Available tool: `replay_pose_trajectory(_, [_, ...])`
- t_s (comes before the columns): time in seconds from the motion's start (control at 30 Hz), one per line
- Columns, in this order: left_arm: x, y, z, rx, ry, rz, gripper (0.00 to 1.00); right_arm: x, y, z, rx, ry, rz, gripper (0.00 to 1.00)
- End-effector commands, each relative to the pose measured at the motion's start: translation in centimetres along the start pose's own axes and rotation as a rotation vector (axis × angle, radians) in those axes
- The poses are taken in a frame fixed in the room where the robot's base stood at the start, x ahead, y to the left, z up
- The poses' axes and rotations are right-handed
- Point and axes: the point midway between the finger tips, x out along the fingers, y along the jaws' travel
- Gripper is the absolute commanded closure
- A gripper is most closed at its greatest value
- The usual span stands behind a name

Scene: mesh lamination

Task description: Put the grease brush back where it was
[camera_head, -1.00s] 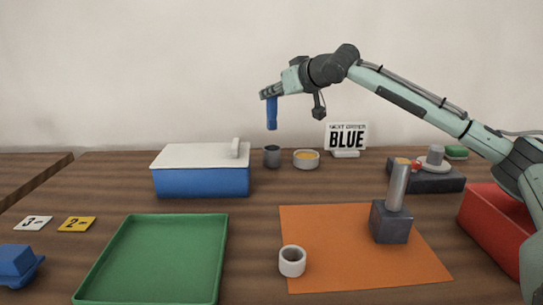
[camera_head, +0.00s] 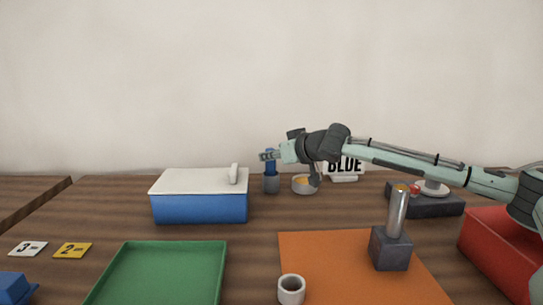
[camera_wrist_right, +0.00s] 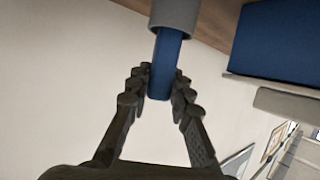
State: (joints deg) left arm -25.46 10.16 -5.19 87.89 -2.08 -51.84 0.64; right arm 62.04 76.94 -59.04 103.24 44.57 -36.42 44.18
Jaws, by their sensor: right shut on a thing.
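The grease brush, seen as a blue handle (camera_head: 271,168), stands upright at the grey cup (camera_head: 271,185) at the back of the table. My right gripper (camera_head: 268,156) is shut on the handle, just above the cup. In the right wrist view the fingers of my right gripper (camera_wrist_right: 161,84) lie on both sides of the blue handle (camera_wrist_right: 167,60). The handle's lower end runs into the mouth of the grey cup (camera_wrist_right: 174,13). The bristles are hidden. My left gripper is not in view.
A blue box with a white lid (camera_head: 200,207) stands close left of the cup. A small bowl of yellow stuff (camera_head: 303,185) is close right, with the "BLUE" sign (camera_head: 345,167) behind. A green tray (camera_head: 160,270) and orange mat (camera_head: 330,250) lie in front.

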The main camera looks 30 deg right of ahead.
Motion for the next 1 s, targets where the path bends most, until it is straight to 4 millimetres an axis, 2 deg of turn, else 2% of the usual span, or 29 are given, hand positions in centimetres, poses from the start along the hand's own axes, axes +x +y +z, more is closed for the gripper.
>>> replay_pose_trajectory(0.07, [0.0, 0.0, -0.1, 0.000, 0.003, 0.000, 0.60, 0.0, 0.0, 0.1, 0.000, 0.000, 0.000, 1.00])
replay_pose_trajectory(0.1, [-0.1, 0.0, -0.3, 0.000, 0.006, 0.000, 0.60, 0.0, 0.0, 0.0, 0.000, 0.000, 0.000, 0.76])
replay_pose_trajectory(0.23, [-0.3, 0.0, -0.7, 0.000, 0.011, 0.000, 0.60, 0.0, 0.0, 0.0, 0.000, 0.000, 0.000, 0.60])
replay_pose_trajectory(0.57, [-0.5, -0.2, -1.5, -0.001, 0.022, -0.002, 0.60, 0.0, 0.0, -0.1, 0.000, 0.001, 0.000, 0.59])
replay_pose_trajectory(0.63, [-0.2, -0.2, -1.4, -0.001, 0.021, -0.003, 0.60, -0.5, 0.1, 0.0, -0.001, 0.001, 0.001, 0.59])
replay_pose_trajectory(0.73, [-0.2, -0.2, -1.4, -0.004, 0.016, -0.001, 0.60, -2.0, 0.1, 0.0, -0.001, 0.002, 0.001, 0.59])
replay_pose_trajectory(0.8, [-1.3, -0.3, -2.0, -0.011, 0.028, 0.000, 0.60, -3.4, 0.1, 0.1, -0.002, 0.000, 0.002, 0.59])
replay_pose_trajectory(1.0, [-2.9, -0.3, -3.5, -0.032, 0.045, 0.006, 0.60, -7.8, 0.2, 0.1, -0.002, 0.000, 0.004, 0.59])
